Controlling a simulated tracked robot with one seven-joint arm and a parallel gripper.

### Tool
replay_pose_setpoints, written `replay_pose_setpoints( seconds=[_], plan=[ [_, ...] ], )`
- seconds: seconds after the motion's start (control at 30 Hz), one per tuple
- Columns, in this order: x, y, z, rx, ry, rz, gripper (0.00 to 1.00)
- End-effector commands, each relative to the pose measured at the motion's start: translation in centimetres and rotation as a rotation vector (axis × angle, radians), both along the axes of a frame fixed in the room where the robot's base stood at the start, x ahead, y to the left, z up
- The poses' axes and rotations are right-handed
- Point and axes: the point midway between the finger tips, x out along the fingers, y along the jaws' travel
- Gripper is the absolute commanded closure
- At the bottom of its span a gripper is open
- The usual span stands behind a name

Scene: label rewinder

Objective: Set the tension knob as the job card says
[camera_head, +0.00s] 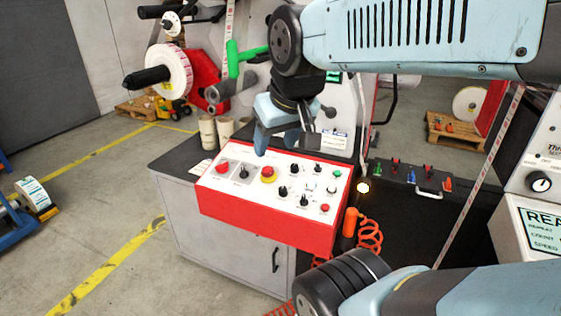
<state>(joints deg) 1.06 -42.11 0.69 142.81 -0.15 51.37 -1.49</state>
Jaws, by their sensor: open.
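A control panel (218,205) with a white top and red front sits on a grey cabinet. It carries several black knobs, among them one at the left (244,172), one in the middle (283,191) and one at the front (304,200). The panel lettering is too small to read, so I cannot tell which is the tension knob. My gripper (286,146) is open and empty, pointing down above the panel's back edge, apparently apart from the knobs.
Cardboard cores (207,132) stand behind at left. Another black knob (540,182) is on a far-right machine. Open floor lies left.

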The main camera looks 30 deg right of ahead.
Motion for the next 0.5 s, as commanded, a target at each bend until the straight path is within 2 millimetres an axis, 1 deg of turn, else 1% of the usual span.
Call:
replay_pose_setpoints(
  seconds=[0.03, 0.1, 0.17, 0.37, 0.5],
  plan=[
    [0.6, -0.2, -0.1, -0.022, 0.01, 0.009, 0.44],
    [1.7, -1.5, -0.2, -0.064, 0.025, 0.032, 0.44],
    [2.9, -2.0, -0.3, -0.111, 0.044, 0.064, 0.44],
    [7.8, -4.1, -1.5, -0.267, 0.132, 0.217, 0.44],
    [11.1, -6.1, -2.9, -0.345, 0.197, 0.339, 0.44]
  ],
)
